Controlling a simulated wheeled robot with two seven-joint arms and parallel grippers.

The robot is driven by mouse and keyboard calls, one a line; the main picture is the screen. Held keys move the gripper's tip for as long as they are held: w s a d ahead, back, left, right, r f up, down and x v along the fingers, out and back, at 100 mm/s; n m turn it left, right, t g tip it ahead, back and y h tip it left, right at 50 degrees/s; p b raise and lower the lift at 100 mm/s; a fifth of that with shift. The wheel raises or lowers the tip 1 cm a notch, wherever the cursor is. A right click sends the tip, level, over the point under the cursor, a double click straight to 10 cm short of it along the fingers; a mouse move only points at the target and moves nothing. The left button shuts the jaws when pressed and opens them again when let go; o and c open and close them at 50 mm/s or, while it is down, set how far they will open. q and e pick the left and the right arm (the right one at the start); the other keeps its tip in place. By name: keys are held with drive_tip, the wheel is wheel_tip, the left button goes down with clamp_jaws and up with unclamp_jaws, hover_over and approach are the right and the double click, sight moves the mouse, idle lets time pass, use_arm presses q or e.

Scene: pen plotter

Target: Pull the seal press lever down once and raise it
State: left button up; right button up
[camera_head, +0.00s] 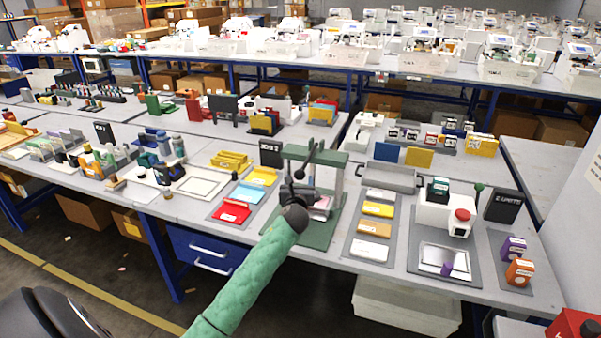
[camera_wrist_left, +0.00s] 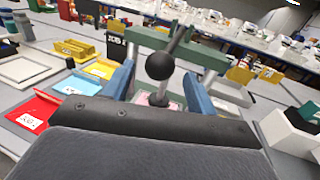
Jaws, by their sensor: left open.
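The seal press is a green frame (camera_head: 328,157) on a green base (camera_head: 316,236) at the middle of the table. Its dark lever (camera_head: 311,152) with a round black knob (camera_head: 299,173) sticks out toward me. In the left wrist view the knob (camera_wrist_left: 160,66) lies between the two blue fingers, or just beyond them; I cannot tell how deep. My left gripper (camera_head: 303,190) is in front of the press, and its fingers (camera_wrist_left: 161,95) are spread apart, not closed on the knob. A pinkish pad (camera_wrist_left: 152,99) shows below, partly hidden. My right gripper is not in view.
Red (camera_head: 232,212), blue (camera_head: 248,192) and yellow (camera_head: 262,176) trays stand left of the press. A grey mat with envelope-like cards (camera_head: 373,228) lies to its right. A white machine with a red knob (camera_head: 445,212) stands farther right.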

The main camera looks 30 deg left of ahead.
sight(299, 177)
use_arm(q)
drive_tip(key=shift+p+x, duration=0.55)
drive_tip(key=shift+x, duration=1.6)
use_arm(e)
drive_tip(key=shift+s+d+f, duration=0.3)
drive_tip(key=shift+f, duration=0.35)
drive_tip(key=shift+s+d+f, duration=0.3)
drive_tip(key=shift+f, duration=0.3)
use_arm(q)
clamp_jaws()
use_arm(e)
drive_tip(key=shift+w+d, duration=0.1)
